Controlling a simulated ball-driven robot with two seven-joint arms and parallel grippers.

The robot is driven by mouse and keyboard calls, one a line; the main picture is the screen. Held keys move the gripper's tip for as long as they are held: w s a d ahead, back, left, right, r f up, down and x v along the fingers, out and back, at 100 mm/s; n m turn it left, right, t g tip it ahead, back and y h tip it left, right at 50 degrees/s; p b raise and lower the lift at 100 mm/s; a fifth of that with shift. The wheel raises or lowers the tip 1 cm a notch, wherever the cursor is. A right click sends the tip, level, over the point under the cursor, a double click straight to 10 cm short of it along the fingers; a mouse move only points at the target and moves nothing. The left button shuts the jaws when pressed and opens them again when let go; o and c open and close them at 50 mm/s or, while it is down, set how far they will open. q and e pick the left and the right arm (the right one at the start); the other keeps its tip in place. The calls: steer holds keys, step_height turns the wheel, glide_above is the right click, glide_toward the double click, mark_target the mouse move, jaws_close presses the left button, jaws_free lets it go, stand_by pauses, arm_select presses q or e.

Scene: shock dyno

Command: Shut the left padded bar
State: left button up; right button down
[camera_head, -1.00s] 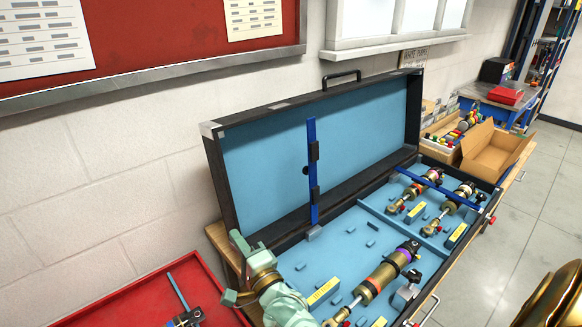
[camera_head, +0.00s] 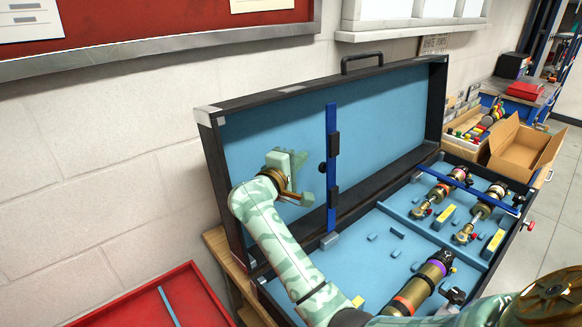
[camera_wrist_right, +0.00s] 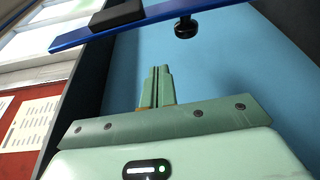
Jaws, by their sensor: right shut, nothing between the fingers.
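The left padded bar (camera_head: 331,172) is blue with black pads and a dark round knob (camera_head: 322,167). It stands upright, hinged at the case's back edge, in front of the open lid. In the right wrist view the bar (camera_wrist_right: 80,38) crosses the top, with its knob (camera_wrist_right: 186,28) beyond the fingers. My right gripper (camera_head: 309,197) is shut and empty, just left of the bar, with no visible contact. Its closed fingers (camera_wrist_right: 158,86) show against the blue lid lining. A gold-bodied shock (camera_head: 418,286) lies in the left part of the case, partly hidden by my arm. My left gripper is out of view.
The right padded bar (camera_head: 480,192) lies across two smaller shocks in the case. The open lid (camera_head: 260,140) stands behind. A red tray (camera_head: 190,300) is at lower left. An open cardboard box (camera_head: 520,150) stands beyond the case.

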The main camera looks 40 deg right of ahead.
mark_target(330, 174)
steer(key=s+d+p, duration=0.1)
steer(key=s+d, duration=0.1)
steer(key=d, duration=0.1)
steer(key=shift+s+d+r+p, duration=0.1)
steer(key=shift+s+d+p, duration=0.15)
steer(key=shift+s+p, duration=0.15)
